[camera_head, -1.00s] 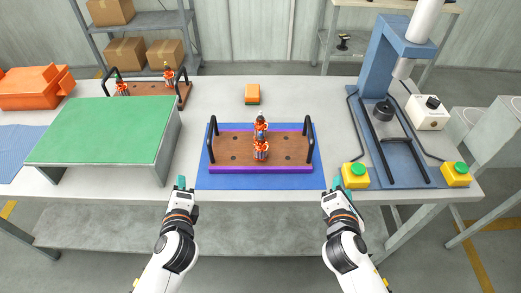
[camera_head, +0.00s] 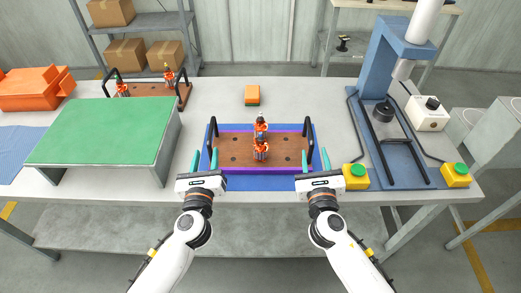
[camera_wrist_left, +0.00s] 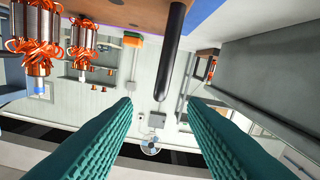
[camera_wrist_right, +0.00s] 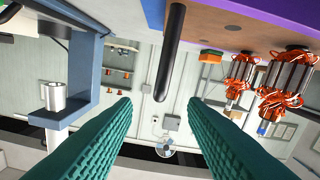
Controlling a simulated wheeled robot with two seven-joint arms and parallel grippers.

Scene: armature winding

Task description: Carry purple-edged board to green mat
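The purple-edged board (camera_head: 235,155) lies on a blue mat (camera_head: 220,184) at the table's middle. It bears two copper-wound armatures (camera_head: 261,147) and has a black handle at each end. My left gripper (camera_head: 204,160) is open by the left handle (camera_wrist_left: 172,50), which shows between its teal fingers in the left wrist view. My right gripper (camera_head: 315,160) is open by the right handle (camera_wrist_right: 171,50), likewise between its fingers in the right wrist view. Neither gripper visibly touches a handle. The green mat (camera_head: 105,130) is a raised platform top at the left, empty.
A second board (camera_head: 150,89) with armatures stands behind the green platform. An orange block (camera_head: 252,94) lies behind the purple-edged board. A blue press (camera_head: 385,60) and yellow-based green buttons (camera_head: 356,177) stand at the right. An orange bin (camera_head: 35,88) is far left.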

